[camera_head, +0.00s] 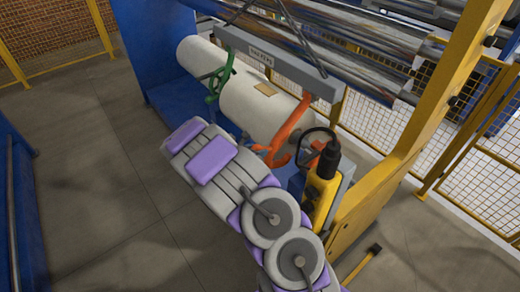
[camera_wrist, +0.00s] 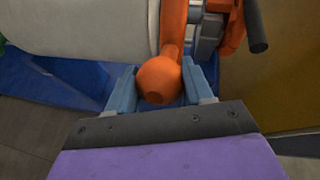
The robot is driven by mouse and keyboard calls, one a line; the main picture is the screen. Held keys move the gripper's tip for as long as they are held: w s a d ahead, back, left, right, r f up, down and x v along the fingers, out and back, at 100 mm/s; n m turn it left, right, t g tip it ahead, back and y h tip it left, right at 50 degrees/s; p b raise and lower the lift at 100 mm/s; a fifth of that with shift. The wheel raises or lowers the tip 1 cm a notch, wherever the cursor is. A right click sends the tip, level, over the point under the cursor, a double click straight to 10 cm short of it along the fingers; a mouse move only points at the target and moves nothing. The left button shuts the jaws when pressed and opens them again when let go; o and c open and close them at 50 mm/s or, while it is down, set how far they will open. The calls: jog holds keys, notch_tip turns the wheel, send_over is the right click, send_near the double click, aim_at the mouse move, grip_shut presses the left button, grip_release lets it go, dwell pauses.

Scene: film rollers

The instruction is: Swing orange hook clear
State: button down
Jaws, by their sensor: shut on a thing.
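The orange hook (camera_head: 288,127) hangs from the right part of a grey lifting beam (camera_head: 285,66), at the right end of the large white film roll (camera_head: 252,101). In the wrist view, the hook's round orange knob (camera_wrist: 158,80) sits between the two blue-grey fingers of my gripper (camera_wrist: 160,86), which is shut on it. In the head view my own arm hides the gripper. A green hook (camera_head: 220,79) hangs around the roll's left part.
A yellow control pendant (camera_head: 322,187) with a black top stands close to the right of my arm. A yellow post (camera_head: 415,125) rises behind it. Metal rollers (camera_head: 350,45) lie above the beam. The floor (camera_head: 110,200) at left is clear.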

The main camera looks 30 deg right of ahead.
jog(key=shift+w+a+r, duration=0.15)
jog(key=shift+r, duration=0.1)
jog(key=c, duration=0.8)
grip_release()
jog(key=o, duration=0.3)
jog(key=shift+a, duration=0.2)
jog(key=shift+a+r, duration=0.1)
jog(key=p+v, duration=0.1)
jog(key=v, duration=1.6)
jog(key=shift+r+p, duration=0.1)
jog(key=shift+p, duration=0.3)
